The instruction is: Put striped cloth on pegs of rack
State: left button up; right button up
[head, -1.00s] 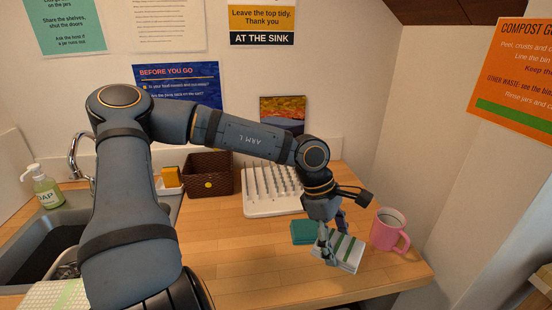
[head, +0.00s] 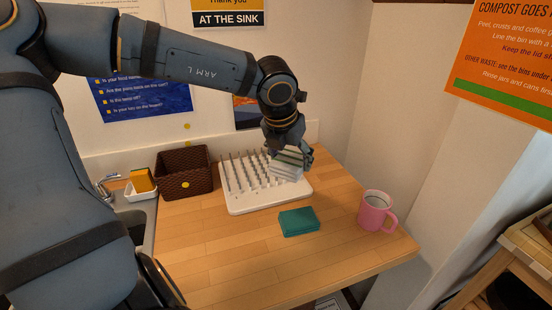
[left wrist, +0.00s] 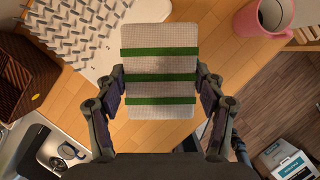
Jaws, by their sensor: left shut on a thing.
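The striped cloth (head: 287,164) is a folded pale grey pad with green stripes. It fills the middle of the left wrist view (left wrist: 160,65). My left gripper (head: 290,155) is shut on it, with one finger on each side, and holds it up over the right part of the rack in the head view. The rack (head: 238,203) is a white board with rows of upright grey pegs; it also shows at the upper left of the left wrist view (left wrist: 62,18). The cloth hides some pegs, and I cannot tell whether it touches any. My right gripper is not in view.
A pink mug (head: 376,211) stands to the right near the counter edge. A brown basket (head: 186,173) and a yellow sponge (head: 142,180) in a white holder are on the left.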

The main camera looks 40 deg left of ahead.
pick_arm(q)
jog(key=shift+w+r, duration=0.1)
jog(key=w+a+f+b, duration=0.1)
jog(key=w+a+f, duration=0.1)
jog(key=a+f, duration=0.1)
jog(key=w+a+f+b, duration=0.2)
jog(key=a+f, duration=0.1)
jog(key=a, duration=0.2)
jog(key=w+a+f+b, duration=0.1)
jog(key=w+a+f, duration=0.2)
jog(key=a, duration=0.1)
jog(key=shift+w+f+b, duration=0.1)
jog(key=shift+f+b, duration=0.25)
jog(key=shift+f, duration=0.05)
notch_tip(320, 180, down, 4)
jog(key=shift+w+a+r, duration=0.1)
jog(key=shift+r, duration=0.15)
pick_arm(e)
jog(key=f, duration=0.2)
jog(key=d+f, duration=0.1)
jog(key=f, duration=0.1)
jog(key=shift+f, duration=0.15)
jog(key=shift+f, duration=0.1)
